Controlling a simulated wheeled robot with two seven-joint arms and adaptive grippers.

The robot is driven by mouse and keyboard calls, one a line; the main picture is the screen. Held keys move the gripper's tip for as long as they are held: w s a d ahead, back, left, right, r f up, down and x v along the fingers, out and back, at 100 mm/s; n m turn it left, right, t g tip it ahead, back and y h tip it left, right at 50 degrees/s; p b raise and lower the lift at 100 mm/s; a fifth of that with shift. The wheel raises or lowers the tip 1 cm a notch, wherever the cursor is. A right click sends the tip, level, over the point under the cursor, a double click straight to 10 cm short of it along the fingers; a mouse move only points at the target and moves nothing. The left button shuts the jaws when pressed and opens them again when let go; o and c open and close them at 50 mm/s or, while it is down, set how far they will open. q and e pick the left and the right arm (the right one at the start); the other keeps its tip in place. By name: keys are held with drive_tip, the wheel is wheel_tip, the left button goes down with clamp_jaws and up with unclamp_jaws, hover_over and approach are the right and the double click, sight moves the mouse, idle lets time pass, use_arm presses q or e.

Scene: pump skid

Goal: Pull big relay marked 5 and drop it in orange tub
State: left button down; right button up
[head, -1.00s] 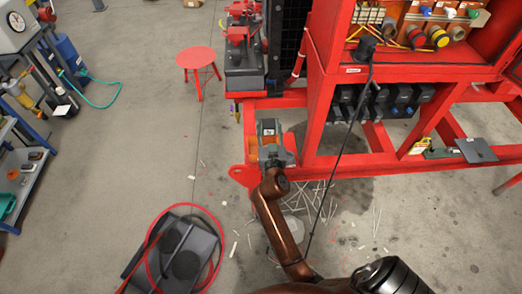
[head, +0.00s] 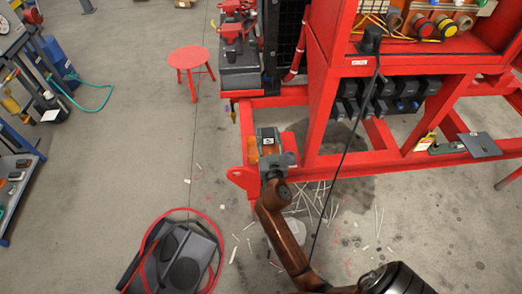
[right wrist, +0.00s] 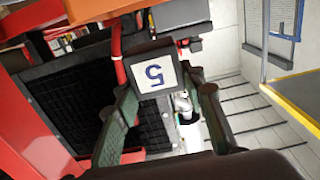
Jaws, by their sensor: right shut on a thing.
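My right gripper (head: 269,145) is shut on the big relay, over the front left corner of the red skid in the head view. In the right wrist view the relay (right wrist: 142,53) is a dark block between the two green-grey fingers (right wrist: 160,105), its white label with a blue 5 upside down in the picture. In the head view, the relay's pale label shows small between the fingers. An orange surface (head: 255,150) shows beside and behind the gripper; I cannot tell whether it is the orange tub. My left gripper is not in view.
The red skid frame (head: 350,158) carries a row of dark relay-like blocks (head: 405,90). A red stool (head: 190,58) stands left. A dark machine with a red hose (head: 180,265) is on the floor below. A black cable (head: 343,160) hangs near my right arm. White scraps litter the floor.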

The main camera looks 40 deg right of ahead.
drive_tip(key=o, duration=1.2)
drive_tip(key=shift+o, duration=0.2)
wheel_tip(320, 180, up, 10)
